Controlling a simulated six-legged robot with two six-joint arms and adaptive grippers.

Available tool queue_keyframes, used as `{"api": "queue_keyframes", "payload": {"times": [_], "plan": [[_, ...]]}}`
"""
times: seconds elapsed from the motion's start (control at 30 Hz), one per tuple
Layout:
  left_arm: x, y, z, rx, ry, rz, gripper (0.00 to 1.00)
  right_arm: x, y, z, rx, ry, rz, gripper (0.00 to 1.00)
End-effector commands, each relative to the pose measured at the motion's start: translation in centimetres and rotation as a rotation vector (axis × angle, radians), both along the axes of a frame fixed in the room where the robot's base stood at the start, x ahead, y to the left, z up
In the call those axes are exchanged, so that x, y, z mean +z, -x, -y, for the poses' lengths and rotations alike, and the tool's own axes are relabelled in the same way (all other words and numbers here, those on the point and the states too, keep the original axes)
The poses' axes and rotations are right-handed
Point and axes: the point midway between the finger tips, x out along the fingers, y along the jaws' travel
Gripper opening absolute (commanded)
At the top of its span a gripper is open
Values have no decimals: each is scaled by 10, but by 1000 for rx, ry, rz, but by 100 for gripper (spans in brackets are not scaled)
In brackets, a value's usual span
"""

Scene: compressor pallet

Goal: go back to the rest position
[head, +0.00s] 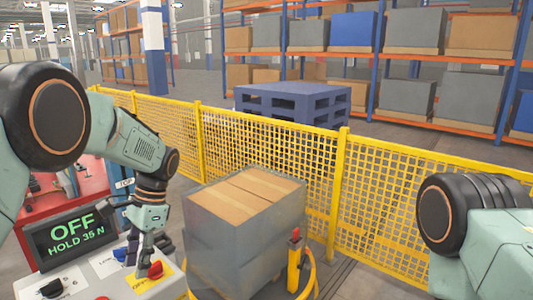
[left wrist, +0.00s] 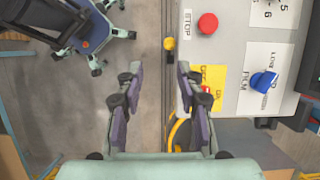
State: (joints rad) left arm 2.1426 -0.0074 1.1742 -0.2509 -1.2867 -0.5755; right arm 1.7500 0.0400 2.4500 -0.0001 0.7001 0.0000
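My left gripper (head: 147,254) points down over the front of a control panel (head: 110,288). In the left wrist view my left gripper (left wrist: 159,68) is open, with nothing between its fingers. A red knob (head: 155,271) on a yellow label stands close to the fingertips in the head view. In the left wrist view this red knob (left wrist: 206,90) lies just outside the right finger, partly hidden by it. A screen (head: 76,238) on the panel reads "OFF HOLD 35 N". My right arm shows at the right edge; its gripper is out of view.
The panel also has a blue knob (left wrist: 263,82) and a red button (left wrist: 207,23). A wrapped pallet load of boxes (head: 220,245) stands right of the panel. A yellow mesh fence (head: 385,200) runs behind it, with a blue pallet stack (head: 290,103) and shelving beyond.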

Motion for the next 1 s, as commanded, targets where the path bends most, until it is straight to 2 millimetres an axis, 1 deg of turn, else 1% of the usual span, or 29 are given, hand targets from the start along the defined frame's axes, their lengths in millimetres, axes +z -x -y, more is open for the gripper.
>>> {"api": "queue_keyframes", "payload": {"times": [0.07, 0.2, 0.27, 0.47, 0.57, 0.67, 0.77, 0.8, 0.87, 0.9, 0.97, 1.0], "plan": [[0, -1, 1, -1, 0, 0, 37, 0, 0, 0, 0, 0, 0, 40], [-7, -23, 4, 36, 4, 115, 37, 0, 0, 0, 0, 0, 0, 40], [-12, -31, 5, 46, 12, 156, 37, 0, 0, 0, 0, 0, 0, 40], [-34, -46, 14, 87, 48, 283, 37, 0, 0, 0, 0, 0, 0, 40], [-51, -49, 19, 119, 75, 354, 37, -1, 0, 0, 0, 0, 0, 40], [-81, -45, 27, 164, 112, 426, 37, -6, 0, 0, 0, 0, 0, 40], [-121, -34, 34, 223, 153, 492, 37, -16, 0, 0, 0, 0, 0, 40], [-138, -26, 37, 249, 169, 513, 37, -21, 0, 0, 0, 0, 0, 40], [-164, -14, 41, 290, 191, 544, 37, -29, 0, 0, 0, 0, 0, 40], [-181, -4, 43, 318, 206, 561, 37, -35, 0, 0, 0, 0, 0, 40], [-207, 14, 46, 362, 224, 585, 37, -44, 0, 0, 0, 0, 0, 40], [-225, 27, 48, 393, 234, 598, 37, -51, 0, 0, 0, 0, 0, 40]]}}
